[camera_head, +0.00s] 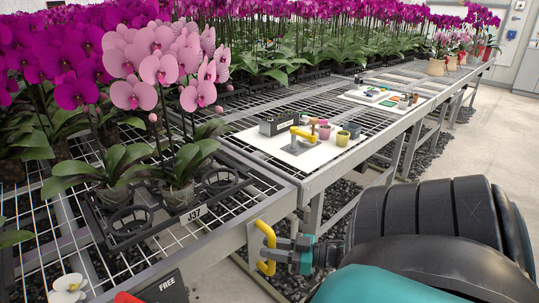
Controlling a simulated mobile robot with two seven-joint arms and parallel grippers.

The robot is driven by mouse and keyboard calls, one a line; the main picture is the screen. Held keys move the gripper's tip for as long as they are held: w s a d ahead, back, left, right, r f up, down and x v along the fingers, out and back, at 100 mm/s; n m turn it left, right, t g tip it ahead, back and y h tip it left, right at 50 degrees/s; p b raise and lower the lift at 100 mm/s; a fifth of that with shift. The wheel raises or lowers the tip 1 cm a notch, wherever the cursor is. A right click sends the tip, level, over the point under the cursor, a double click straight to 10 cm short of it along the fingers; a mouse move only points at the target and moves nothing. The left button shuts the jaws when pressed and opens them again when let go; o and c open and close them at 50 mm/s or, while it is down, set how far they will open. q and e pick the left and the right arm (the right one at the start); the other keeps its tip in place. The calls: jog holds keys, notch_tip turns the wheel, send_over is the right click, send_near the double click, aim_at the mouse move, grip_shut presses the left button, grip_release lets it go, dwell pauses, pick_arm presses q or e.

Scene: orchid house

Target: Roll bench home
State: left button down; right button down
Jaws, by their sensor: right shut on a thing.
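A black tray (120,232) on the bench holds a pot with pink orchids (160,70). The bench's end lies close along the neighbouring bench (312,182); I cannot tell whether they touch. My left gripper is out of view.
A white board (320,153) on the neighbouring bench holds small pots and a yellow tool. Magenta orchids (82,92) crowd the left and back. A dark FREE sign (163,287) stands at the lower front. Pale open floor (490,155) lies at the right.

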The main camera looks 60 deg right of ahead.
jog(key=shift+w+d+r, duration=0.15)
jog(key=shift+d, duration=0.2)
jog(key=c, duration=1)
grip_release()
jog(key=shift+c, duration=0.2)
jog(key=shift+a, duration=0.1)
jog(key=shift+s, duration=0.25)
jog(key=v, duration=1.2)
jog(key=shift+s, duration=0.25)
